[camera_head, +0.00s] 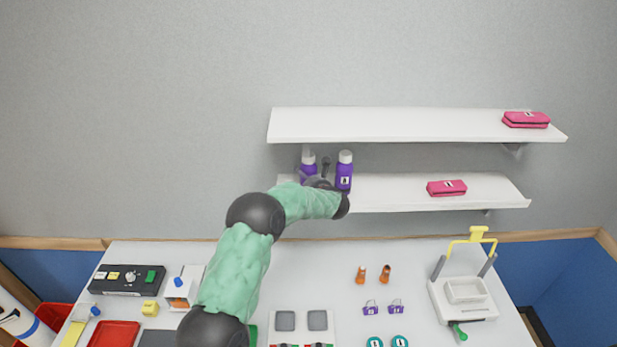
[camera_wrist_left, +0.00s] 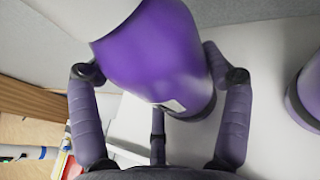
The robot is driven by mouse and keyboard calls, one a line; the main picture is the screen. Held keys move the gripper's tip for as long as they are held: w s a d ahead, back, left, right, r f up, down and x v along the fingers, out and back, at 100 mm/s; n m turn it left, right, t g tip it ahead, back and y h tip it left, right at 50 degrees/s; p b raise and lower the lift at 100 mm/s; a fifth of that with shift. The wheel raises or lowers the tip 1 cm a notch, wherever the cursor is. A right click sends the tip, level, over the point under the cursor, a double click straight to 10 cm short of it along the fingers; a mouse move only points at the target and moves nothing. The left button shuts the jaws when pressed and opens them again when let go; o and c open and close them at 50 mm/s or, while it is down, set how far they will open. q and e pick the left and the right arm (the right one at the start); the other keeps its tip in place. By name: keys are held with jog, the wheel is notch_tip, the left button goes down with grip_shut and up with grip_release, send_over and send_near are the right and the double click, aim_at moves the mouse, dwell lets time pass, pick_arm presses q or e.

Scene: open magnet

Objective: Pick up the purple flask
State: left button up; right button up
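Two purple flasks with white caps stand on the lower shelf (camera_head: 408,200). The left one (camera_head: 308,167) is partly hidden by my left arm and hand; the right one (camera_head: 344,172) stands close beside it. My left gripper (camera_head: 322,178) is at the left flask. In the left wrist view this flask (camera_wrist_left: 160,50) fills the middle, with the fingers of my left gripper (camera_wrist_left: 160,75) on either side, their tips very near its surface. I cannot tell whether they press on it. The other flask (camera_wrist_left: 308,90) shows at the right edge. My right gripper is not in view.
A pink case (camera_head: 446,188) lies farther right on the lower shelf, another (camera_head: 526,120) on the upper shelf (camera_head: 400,125). The white table (camera_head: 420,260) below holds a white device with a yellow handle (camera_head: 464,290), several small parts and a red tray (camera_head: 114,334).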

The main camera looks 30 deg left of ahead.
pick_arm(q)
jog(key=c, duration=0.4)
jog(key=shift+c, duration=0.3)
jog(key=shift+r, duration=0.1)
